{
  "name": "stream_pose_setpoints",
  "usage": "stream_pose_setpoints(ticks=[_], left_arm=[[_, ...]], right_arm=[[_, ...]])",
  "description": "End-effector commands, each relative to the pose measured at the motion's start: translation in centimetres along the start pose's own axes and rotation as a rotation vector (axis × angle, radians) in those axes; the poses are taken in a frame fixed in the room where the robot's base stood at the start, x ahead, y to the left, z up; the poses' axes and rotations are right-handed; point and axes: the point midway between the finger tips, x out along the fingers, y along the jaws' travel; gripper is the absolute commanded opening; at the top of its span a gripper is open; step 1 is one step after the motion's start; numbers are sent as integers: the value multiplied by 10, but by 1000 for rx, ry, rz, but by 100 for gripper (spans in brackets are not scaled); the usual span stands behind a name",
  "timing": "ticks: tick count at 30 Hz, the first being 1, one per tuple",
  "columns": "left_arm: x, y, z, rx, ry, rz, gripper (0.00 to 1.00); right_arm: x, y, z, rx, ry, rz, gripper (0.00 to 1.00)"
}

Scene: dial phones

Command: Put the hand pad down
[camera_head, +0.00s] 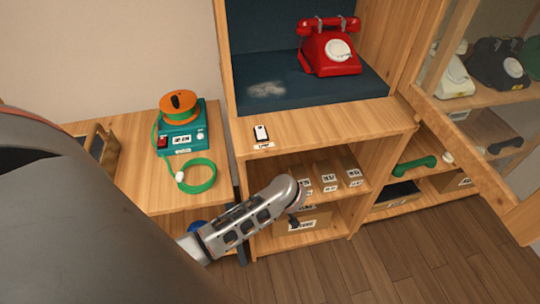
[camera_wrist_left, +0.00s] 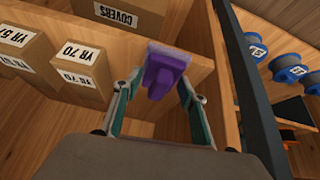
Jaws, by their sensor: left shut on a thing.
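The hand pad (camera_wrist_left: 166,66) is a purple block with a raised grip, seen in the left wrist view. My left gripper (camera_wrist_left: 158,86) is shut on it, with a teal-grey finger on each side. The pad is in front of a wooden shelf board; I cannot tell whether it touches the wood. In the head view my left gripper (camera_head: 293,217) is small and dark under the end of my silver arm, by the lower shelves, and the pad is hidden. My right gripper is not in view.
Labelled cardboard boxes (camera_wrist_left: 80,75) stand close to the pad on the left. Blue spools (camera_wrist_left: 288,68) are at the right, past a dark post (camera_wrist_left: 250,90). A red dial phone (camera_head: 330,50) stands in the booth above. A teal device (camera_head: 180,130) with green cord sits on the left table.

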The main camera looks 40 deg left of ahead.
Motion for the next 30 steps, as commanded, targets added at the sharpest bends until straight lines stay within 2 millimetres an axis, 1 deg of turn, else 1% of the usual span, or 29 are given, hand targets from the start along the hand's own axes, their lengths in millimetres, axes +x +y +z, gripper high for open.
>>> stream_pose_setpoints(ticks=[1,6,10,14,17,19,22,25,30], left_arm=[[6,0,-5,0,-1,-1,24],[10,2,-16,2,0,1,24],[15,2,-25,0,0,0,24],[26,3,-40,1,-1,-2,24],[34,3,-54,0,-1,-2,24],[40,2,-48,4,-5,-4,24],[38,4,-50,1,-2,0,24],[37,5,-52,0,0,2,24],[40,4,-50,1,-1,1,24]], right_arm=[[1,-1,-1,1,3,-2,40],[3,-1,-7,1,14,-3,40],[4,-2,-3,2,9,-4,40],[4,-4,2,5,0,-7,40],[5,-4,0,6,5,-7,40],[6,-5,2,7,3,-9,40],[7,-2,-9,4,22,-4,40],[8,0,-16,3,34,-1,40],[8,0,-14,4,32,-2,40]])
